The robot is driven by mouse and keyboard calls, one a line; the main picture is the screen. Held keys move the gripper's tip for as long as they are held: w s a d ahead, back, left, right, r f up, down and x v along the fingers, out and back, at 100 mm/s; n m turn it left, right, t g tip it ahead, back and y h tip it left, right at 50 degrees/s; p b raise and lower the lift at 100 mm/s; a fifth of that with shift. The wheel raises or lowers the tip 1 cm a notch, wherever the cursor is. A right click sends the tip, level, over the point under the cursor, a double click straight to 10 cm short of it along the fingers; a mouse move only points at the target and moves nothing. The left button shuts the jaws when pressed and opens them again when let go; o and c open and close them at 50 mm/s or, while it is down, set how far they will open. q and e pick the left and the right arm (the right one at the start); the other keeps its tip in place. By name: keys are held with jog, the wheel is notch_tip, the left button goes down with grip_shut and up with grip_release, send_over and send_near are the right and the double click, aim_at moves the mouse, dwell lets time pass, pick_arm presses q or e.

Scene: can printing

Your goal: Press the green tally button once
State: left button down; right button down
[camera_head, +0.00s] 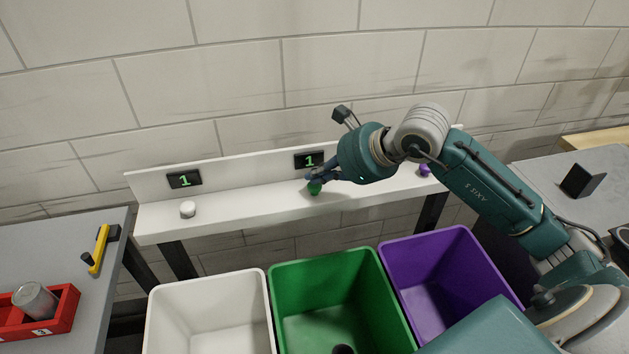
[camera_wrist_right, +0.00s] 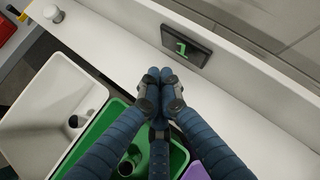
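The green tally button (camera_head: 314,188) sits on the white shelf (camera_head: 240,208), below a small black display (camera_head: 309,160) that reads a green 1. My right gripper (camera_head: 316,178) reaches in from the right with its fingertips over the button, at or very near its top; I cannot tell whether they press it. In the right wrist view the fingertips (camera_wrist_right: 160,76) are together with nothing seen between them. They hide the button there, and the display (camera_wrist_right: 187,46) shows just beyond them. My left gripper is not in view.
A white button (camera_head: 187,209) has its own display (camera_head: 184,179) reading 1. A purple button (camera_head: 424,170) is partly behind my arm. White (camera_head: 210,310), green (camera_head: 325,285) and purple (camera_head: 440,265) bins stand in front. A red tray (camera_head: 66,306) with a can (camera_head: 36,301) is at left.

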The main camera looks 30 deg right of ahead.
aim_at(318, 185)
jog(key=shift+r, duration=0.55)
jog(key=shift+r+p, duration=1.6)
jog(key=shift+r, duration=0.95)
